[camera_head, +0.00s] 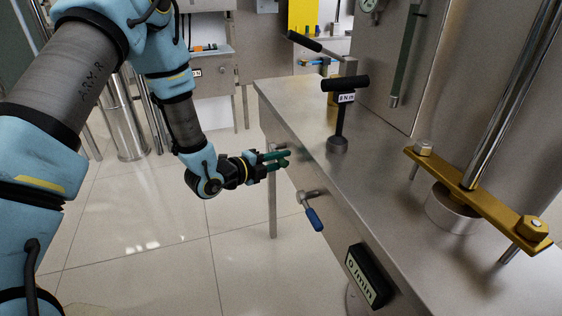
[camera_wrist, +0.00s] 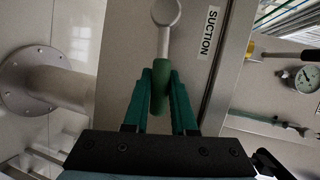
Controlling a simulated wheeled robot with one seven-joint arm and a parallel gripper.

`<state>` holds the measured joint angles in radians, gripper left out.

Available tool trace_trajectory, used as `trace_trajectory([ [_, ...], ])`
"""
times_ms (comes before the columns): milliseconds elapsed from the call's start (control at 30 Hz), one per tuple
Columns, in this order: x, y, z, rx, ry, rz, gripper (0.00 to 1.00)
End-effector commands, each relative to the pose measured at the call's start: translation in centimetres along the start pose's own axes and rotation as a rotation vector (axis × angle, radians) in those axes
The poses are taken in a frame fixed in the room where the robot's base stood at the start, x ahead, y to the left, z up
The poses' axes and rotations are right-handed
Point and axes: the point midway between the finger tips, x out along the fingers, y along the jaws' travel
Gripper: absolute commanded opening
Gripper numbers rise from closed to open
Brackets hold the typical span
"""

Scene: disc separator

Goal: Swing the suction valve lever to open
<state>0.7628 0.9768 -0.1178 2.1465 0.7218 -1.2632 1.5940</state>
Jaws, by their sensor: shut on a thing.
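The suction valve lever has a green grip (camera_wrist: 160,90) on a metal arm that runs up to a round pivot (camera_wrist: 166,12) in the wrist view. A white "SUCTION" label (camera_wrist: 209,32) is on the panel beside the pivot. My gripper (camera_wrist: 160,80) has its two green fingers on either side of the green grip and is shut on it. In the head view my gripper (camera_head: 289,159) is at the side face of the steel bench, near its far corner. The lever is mostly hidden behind the fingers there.
A blue-handled lever (camera_head: 313,217) projects from the same bench side, nearer the camera. A "0 /min" display (camera_head: 368,276) is below it. A black T-handle tool (camera_head: 341,115) stands on the steel bench (camera_head: 300,100).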

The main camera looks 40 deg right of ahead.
Motion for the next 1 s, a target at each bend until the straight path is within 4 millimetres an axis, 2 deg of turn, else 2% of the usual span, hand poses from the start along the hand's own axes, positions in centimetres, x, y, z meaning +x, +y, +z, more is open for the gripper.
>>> trace_trajectory([
  [533, -0.4, -3.5, 1.1, -0.400, 0.084, 0.167, 0.00],
  [1000, -0.3, -4.6, 1.9, -0.593, 0.126, 0.247, 0.00],
])
